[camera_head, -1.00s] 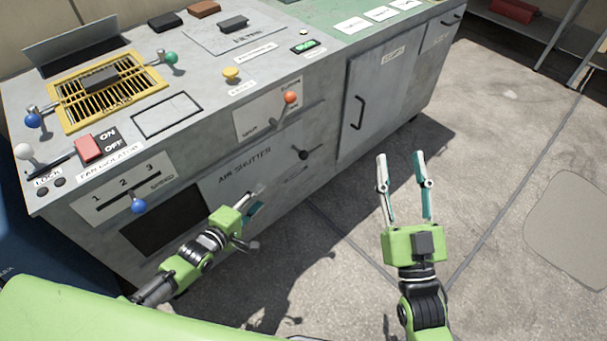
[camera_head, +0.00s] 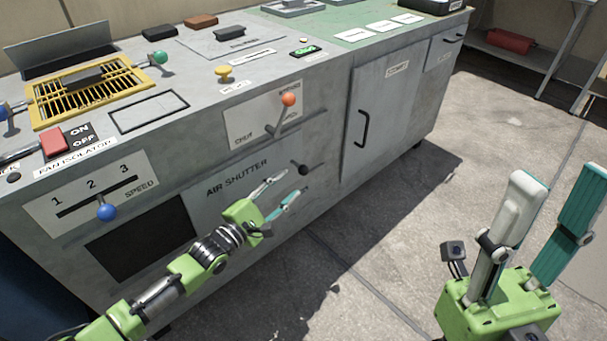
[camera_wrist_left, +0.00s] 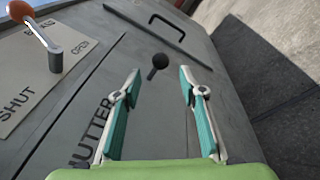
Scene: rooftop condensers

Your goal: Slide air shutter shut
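The air shutter (camera_head: 225,200) is a grey sliding panel lettered AIR SHUTTER on the cabinet's front. A dark opening (camera_head: 140,240) shows uncovered to its left. The shutter's black knob (camera_head: 303,168) is at the panel's right end and shows in the left wrist view (camera_wrist_left: 159,61). My left gripper (camera_head: 288,184) is open and empty, just short of the knob. In the left wrist view its fingertips (camera_wrist_left: 160,73) lie either side of the knob's stem line; contact is not visible. My right gripper (camera_head: 558,178) is open and empty over the floor at right.
An orange-tipped lever (camera_head: 288,100) on a SHUT/OPEN plate sits above the shutter. A blue speed knob (camera_head: 106,212) is at left. A cabinet door with a black handle (camera_head: 362,128) stands right of the shutter. The floor (camera_head: 400,250) in front is clear.

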